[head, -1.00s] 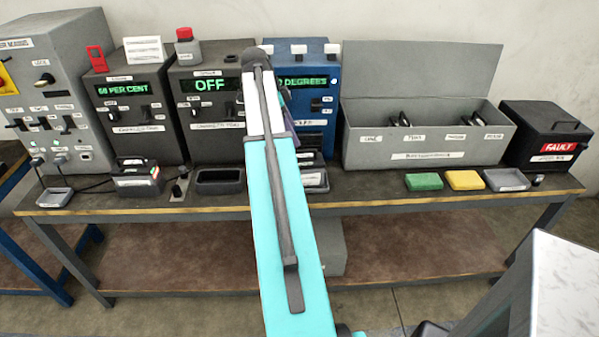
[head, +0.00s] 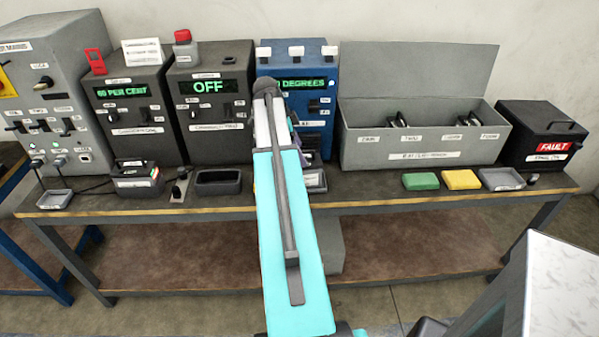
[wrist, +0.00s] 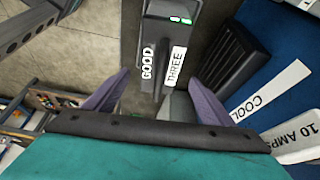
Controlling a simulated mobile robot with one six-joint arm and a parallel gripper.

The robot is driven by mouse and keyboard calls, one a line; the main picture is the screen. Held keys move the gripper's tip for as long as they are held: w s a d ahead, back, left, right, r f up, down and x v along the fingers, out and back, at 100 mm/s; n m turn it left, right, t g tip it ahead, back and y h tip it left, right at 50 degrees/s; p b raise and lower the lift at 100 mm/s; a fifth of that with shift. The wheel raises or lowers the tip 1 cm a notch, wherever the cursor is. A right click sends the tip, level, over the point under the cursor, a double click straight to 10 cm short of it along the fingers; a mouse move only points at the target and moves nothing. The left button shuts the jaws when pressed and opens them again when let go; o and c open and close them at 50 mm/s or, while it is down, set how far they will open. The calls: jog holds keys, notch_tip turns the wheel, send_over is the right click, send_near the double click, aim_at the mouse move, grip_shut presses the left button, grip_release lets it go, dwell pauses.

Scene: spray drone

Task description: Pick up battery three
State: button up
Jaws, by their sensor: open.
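Battery three (wrist: 154,58) is a dark grey block in the wrist view, with a "THREE" label, a "GOOD" label and small green and pink lights. A narrow dark upright part shows between the labels. My gripper (wrist: 160,86) is open, its purple fingers spread to the left and right of the battery's near end. I see no grip on the battery. I cannot tell whether the fingers reach down around it.
In the wrist view, a black ribbed part (wrist: 236,60) and the blue panel with "COOL" and "10 AMPS" labels lie close on the right. In the head view, a grey battery box (head: 420,148) stands right of the blue machine, and an empty-looking dark dock (head: 218,190) stands left.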

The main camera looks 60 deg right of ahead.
jog(key=shift+f, duration=0.1)
dwell(0.3)
jog(key=shift+p+x, duration=0.85)
jog(key=shift+x, duration=0.35)
jog(key=shift+p+x, duration=0.35)
jog(key=shift+x, duration=0.95)
jog(key=shift+s, duration=0.1)
grip_shut()
jog(key=shift+d, duration=0.1)
